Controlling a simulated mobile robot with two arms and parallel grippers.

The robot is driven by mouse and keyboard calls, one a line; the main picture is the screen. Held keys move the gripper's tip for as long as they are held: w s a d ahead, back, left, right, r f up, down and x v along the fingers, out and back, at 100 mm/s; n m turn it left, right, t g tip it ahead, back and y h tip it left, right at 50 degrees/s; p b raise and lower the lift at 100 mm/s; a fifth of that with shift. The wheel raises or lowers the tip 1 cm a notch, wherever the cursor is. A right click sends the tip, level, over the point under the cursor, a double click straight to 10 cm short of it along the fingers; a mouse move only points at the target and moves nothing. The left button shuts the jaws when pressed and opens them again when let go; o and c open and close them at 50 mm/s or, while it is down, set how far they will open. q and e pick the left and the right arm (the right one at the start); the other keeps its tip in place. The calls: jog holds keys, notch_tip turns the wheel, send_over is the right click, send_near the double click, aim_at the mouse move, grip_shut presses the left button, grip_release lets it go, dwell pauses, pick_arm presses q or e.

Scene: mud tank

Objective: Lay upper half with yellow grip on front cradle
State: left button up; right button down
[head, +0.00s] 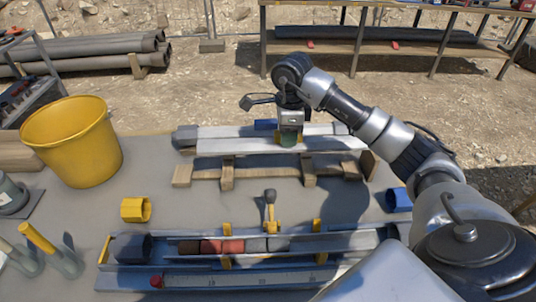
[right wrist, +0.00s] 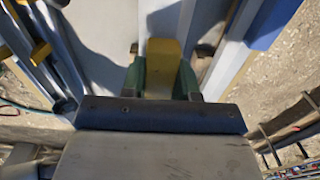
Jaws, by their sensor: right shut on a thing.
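The upper half is a long, pale grey channel (head: 230,146) at the back of the table in the head view, lying left to right. My right gripper (head: 290,140) is above it, with green fingers pointing down. In the right wrist view the green fingers (right wrist: 162,80) are shut on the yellow grip (right wrist: 160,55), with grey channel surfaces beyond it. I cannot tell whether the upper half is raised or resting. The front cradle, a wooden rail with upright blocks (head: 227,175), stands just nearer and looks empty. My left gripper is not in view.
A yellow bucket (head: 72,141) stands at the left. A yellow-handled tool (head: 270,210) stands behind the tray.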

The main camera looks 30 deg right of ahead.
aim_at(268, 140)
jog(key=a+f, duration=0.1)
jog(key=w+a, duration=0.1)
jog(key=w+a+f, duration=0.1)
jog(key=a, duration=0.1)
jog(key=shift+w+a+f+p, duration=0.1)
jog(key=shift+w+f+p, duration=0.15)
jog(key=shift+f+p, duration=0.1)
notch_tip(268, 140, down, 4)
jog(key=shift+r+p, duration=0.2)
jog(key=shift+p, duration=0.1)
jog(key=shift+f, duration=0.3)
jog(key=shift+f+b, duration=0.4)
jog(key=shift+f, duration=0.05)
jog(key=c, duration=0.8)
grip_release()
jog(key=shift+c, duration=0.2)
jog(key=shift+r, duration=0.15)
jog(key=shift+r+p, duration=0.35)
jog(key=shift+p, duration=0.15)
notch_tip(268, 140, up, 12)
jog(key=shift+f+b, duration=0.1)
jog(key=shift+b, duration=0.4)
